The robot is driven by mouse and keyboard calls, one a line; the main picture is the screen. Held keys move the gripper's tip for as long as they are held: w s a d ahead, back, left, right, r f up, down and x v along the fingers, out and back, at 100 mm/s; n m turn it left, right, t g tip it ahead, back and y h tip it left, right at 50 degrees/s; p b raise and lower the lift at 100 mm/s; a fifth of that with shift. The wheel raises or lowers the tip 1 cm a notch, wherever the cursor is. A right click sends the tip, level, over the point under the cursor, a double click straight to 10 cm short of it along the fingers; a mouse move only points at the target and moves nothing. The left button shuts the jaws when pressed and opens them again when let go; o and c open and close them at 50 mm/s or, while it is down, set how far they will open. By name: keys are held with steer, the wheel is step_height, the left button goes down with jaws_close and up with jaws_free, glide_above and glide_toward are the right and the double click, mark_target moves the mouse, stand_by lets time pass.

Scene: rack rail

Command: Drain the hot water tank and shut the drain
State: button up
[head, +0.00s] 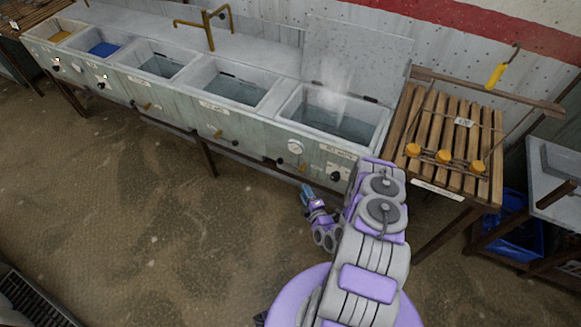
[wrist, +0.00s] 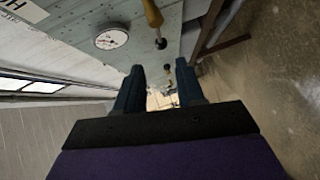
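The hot water tank (head: 333,140) is the rightmost basin of the row in the head view. Its lid (head: 357,60) stands raised, steam rises from it, and water (head: 340,122) shows inside. A round dial (head: 296,147) is on its front, and also shows in the wrist view (wrist: 111,39). My gripper (head: 306,189) is low in front of the tank, apart from the lever. In the wrist view its fingers (wrist: 159,88) are apart with nothing between them.
Other basins (head: 234,85) with similar front levers run to the left. A wooden slatted rack (head: 455,130) with orange knobs stands right of the tank. Dark metal legs (head: 207,157) stand under the basins. The brown floor (head: 130,200) in front is clear.

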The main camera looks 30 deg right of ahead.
steer(key=b, duration=0.2)
glide_toward(288, 164)
steer(key=w+d+f, duration=0.1)
steer(key=w, duration=0.5)
steer(key=w+f+b, duration=0.1)
steer(key=w, duration=0.1)
steer(key=shift+w+d+f, duration=0.1)
steer(key=shift+w+d, duration=0.15)
steer(key=shift+w, duration=0.1)
steer(key=shift+a, duration=0.4)
steer(key=c, duration=0.5)
jaws_close()
steer(key=shift+s+d+h, duration=0.1)
steer(key=shift+d+h, duration=0.05)
steer(key=shift+h, duration=0.15)
